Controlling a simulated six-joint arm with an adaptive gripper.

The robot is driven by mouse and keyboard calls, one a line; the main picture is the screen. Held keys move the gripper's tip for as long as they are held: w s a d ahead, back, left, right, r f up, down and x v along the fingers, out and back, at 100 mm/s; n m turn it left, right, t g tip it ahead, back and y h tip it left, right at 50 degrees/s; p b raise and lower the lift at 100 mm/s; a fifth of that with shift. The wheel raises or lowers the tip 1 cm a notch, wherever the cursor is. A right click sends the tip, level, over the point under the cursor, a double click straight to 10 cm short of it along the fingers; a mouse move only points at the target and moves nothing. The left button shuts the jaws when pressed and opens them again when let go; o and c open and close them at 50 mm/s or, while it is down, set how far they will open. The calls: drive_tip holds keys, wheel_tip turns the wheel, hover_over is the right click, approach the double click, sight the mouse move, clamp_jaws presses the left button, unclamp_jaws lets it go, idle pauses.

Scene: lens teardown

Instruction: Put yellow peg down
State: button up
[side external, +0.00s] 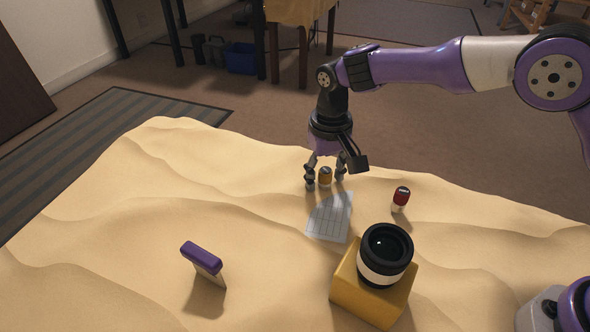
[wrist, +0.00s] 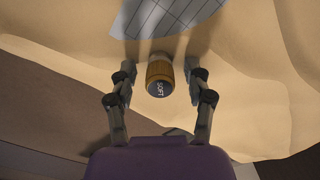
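The yellow peg (side external: 325,177) is a short amber cylinder with a dark top. It appears upright on the sand-coloured surface, just beyond the gridded sheet. In the wrist view the yellow peg (wrist: 160,74) shows white lettering on its dark end. My gripper (side external: 325,180) points down with one finger on each side of the peg. In the wrist view my gripper (wrist: 160,84) is open, with a visible gap between each finger and the peg. The peg's base is hard to make out.
A gridded sheet (side external: 331,217) lies in front of the peg. A red-and-white peg (side external: 401,199) stands to its right. A black-and-white lens (side external: 385,256) sits on a yellow block (side external: 367,297). A purple-topped object (side external: 203,262) stands at front left. The left sand is clear.

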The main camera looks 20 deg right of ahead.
sight(327, 170)
drive_tip(key=s+d+r+t, duration=0.1)
drive_tip(key=d+r, duration=0.1)
drive_tip(key=r, duration=0.7)
drive_tip(key=s+d+r, duration=0.2)
drive_tip(key=d+r, duration=0.1)
drive_tip(key=r, duration=0.6)
drive_tip(key=s+d+r+t, duration=0.3)
drive_tip(key=s+d, duration=0.4)
drive_tip(key=s, duration=0.1)
drive_tip(key=s+d+f+t, duration=0.1)
drive_tip(key=s+d+f, duration=0.3)
drive_tip(key=s, duration=0.5)
drive_tip(key=shift+f+t, duration=0.3)
drive_tip(key=shift+f, duration=0.05)
